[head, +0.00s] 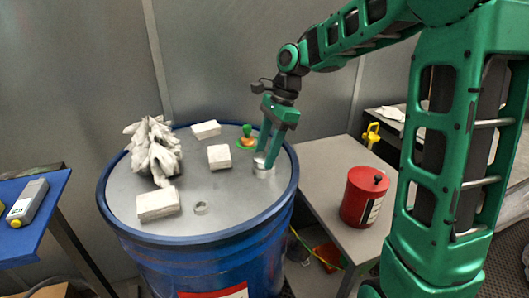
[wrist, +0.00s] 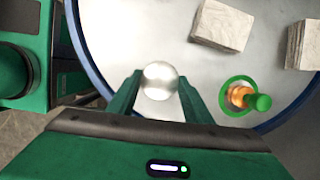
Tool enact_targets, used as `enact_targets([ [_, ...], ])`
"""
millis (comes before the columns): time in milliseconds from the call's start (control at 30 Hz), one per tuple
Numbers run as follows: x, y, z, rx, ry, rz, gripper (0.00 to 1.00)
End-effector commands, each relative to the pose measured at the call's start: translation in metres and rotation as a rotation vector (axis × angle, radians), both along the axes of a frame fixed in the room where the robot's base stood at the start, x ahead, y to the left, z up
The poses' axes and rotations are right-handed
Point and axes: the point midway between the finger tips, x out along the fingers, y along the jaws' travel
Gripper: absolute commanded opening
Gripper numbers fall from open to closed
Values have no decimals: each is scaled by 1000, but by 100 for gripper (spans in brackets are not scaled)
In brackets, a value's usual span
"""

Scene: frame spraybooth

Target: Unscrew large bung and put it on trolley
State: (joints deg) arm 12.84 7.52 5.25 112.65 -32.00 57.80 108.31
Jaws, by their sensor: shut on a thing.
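The large bung is a round silver metal cap (head: 262,167) near the right edge of the blue drum's grey lid (head: 225,190). It also shows in the wrist view as a pale shiny disc (wrist: 159,80). My gripper (head: 267,158) points down over it with its green fingers on either side, shut on the bung. The bung sits at the lid surface; whether its thread is loose cannot be told. The trolley looks to be the grey table (head: 318,182) to the right of the drum, with a red can (head: 364,196) on it.
A blue table (head: 32,212) holds a handheld meter at left. The grey table's left part is clear.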

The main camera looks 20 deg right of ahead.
Motion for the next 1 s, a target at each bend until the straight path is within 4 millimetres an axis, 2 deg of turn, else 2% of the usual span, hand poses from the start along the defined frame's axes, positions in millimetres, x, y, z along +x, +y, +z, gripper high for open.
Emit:
enact_targets([
  [300,3,1,0,1,1,343,28],
  [700,2,1,0,0,1,397,28],
  [1000,4,2,0,0,1,713,28],
])
